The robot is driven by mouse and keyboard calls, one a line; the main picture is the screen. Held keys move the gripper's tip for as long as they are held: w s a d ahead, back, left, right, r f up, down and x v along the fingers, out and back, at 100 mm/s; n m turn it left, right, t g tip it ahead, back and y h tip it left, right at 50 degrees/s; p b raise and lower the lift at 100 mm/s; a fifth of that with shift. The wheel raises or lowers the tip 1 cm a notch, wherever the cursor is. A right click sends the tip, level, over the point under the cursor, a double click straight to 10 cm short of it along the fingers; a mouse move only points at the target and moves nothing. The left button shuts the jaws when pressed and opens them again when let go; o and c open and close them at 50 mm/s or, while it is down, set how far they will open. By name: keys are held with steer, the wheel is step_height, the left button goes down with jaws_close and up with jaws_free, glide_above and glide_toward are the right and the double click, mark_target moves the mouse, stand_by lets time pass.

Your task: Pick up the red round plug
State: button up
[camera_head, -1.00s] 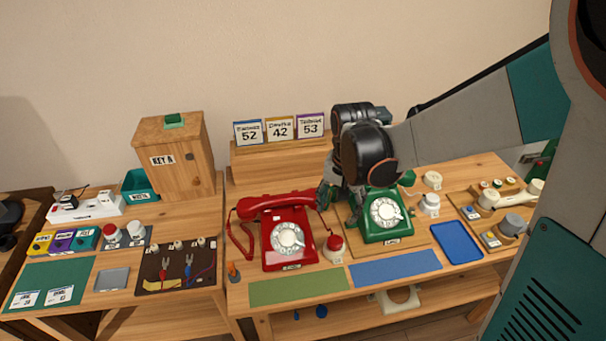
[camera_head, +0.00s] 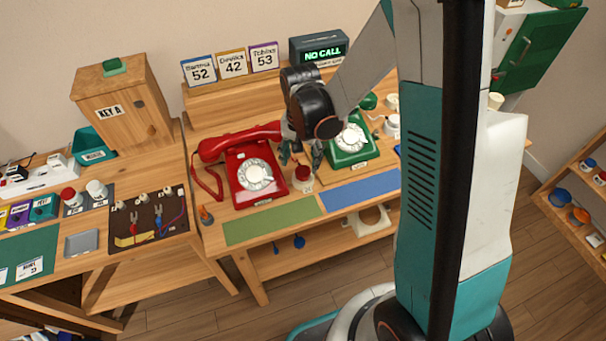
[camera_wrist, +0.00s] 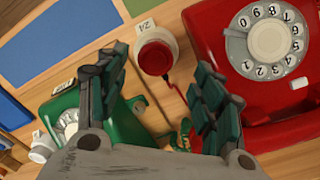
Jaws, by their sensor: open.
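A white cylinder with a red round top (camera_head: 303,176), which looks like the red round plug, stands upright on the table between the red phone (camera_head: 252,172) and the green phone (camera_head: 350,146). In the wrist view the plug (camera_wrist: 155,55) lies just beyond my fingertips, roughly between their lines, with a small numbered tag at its edge. My gripper (camera_head: 303,160) is open and empty, above and slightly behind the plug. Its two dark fingers (camera_wrist: 163,70) are apart in the wrist view. A similar red-topped piece (camera_head: 70,196) stands on the left table beside a white-topped one.
The red phone (camera_wrist: 262,60) is close to the right finger, and the green phone (camera_wrist: 70,120) is beside the left finger. A thin red cord runs by the plug. A green mat (camera_head: 270,220) and a blue mat (camera_head: 360,190) lie clear along the front edge.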

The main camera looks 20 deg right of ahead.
mark_target(303, 170)
steer(key=f, duration=0.1)
steer(key=f+b, duration=0.1)
steer(key=f, duration=0.1)
steer(key=f+b, duration=0.1)
steer(key=f, duration=0.1)
steer(key=shift+d, duration=0.3)
steer(key=shift+s, duration=0.1)
steer(key=c, duration=1)
